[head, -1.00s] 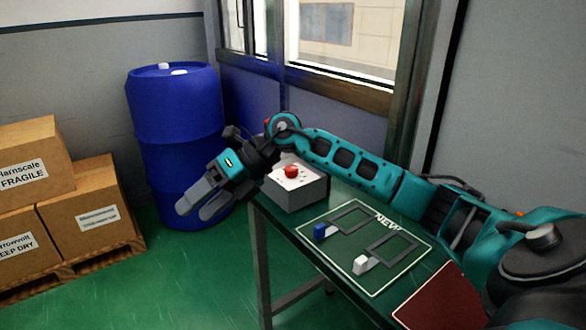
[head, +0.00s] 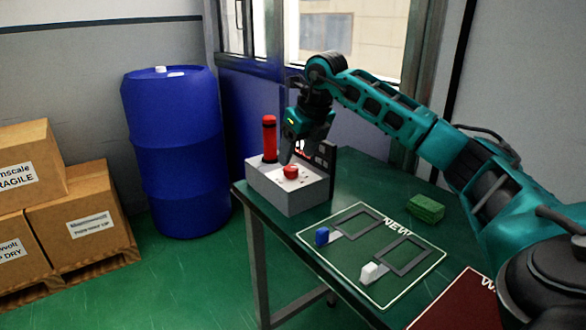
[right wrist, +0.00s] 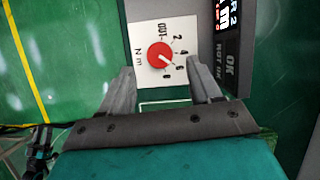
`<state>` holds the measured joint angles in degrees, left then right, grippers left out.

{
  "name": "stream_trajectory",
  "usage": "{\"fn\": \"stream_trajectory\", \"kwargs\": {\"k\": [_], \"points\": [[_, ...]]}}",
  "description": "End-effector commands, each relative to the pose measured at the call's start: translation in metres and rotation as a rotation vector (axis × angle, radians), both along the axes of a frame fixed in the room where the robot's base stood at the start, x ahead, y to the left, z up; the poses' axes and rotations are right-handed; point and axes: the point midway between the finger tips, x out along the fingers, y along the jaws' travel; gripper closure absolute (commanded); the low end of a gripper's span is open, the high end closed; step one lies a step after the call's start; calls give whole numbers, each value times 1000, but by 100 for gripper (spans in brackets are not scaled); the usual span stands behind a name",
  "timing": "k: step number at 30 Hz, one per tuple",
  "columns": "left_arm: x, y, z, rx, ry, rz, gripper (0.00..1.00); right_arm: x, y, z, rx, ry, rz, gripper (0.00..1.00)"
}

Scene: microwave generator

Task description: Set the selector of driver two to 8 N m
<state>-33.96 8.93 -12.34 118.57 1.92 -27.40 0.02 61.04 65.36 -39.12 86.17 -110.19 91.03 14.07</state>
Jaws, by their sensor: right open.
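The selector is a round red knob (right wrist: 160,55) on a white plate (right wrist: 144,34) marked OUT, 2, 4, 6, 8 and N m. Its small pale pointer mark is toward the lower right, near 6; the exact setting is too small to tell. In the head view the red knob (head: 291,171) sits on top of a grey box (head: 284,198). My right gripper (head: 303,152) hangs above the box, pointing down. My left gripper is not in view.
A dark panel (right wrist: 229,45) reading "R 2" and "OK" stands beside the plate. A red and black cylinder (head: 269,140) stands upright on the box.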

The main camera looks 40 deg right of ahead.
Motion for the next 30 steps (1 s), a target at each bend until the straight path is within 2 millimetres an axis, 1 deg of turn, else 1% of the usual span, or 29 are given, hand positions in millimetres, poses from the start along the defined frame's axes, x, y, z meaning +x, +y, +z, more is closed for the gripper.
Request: {"fn": "stream_trajectory", "kwargs": {"k": [1,3,7,12,20,30], "points": [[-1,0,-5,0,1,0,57,4,0,-12,2,3,1,37],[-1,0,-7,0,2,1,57,8,0,-22,2,2,1,37],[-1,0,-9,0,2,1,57,14,0,-35,2,0,0,37],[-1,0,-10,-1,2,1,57,17,0,-41,1,0,0,37],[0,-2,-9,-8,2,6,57,17,0,-41,1,0,2,38],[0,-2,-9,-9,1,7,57,17,0,-41,1,-1,2,70]]}}
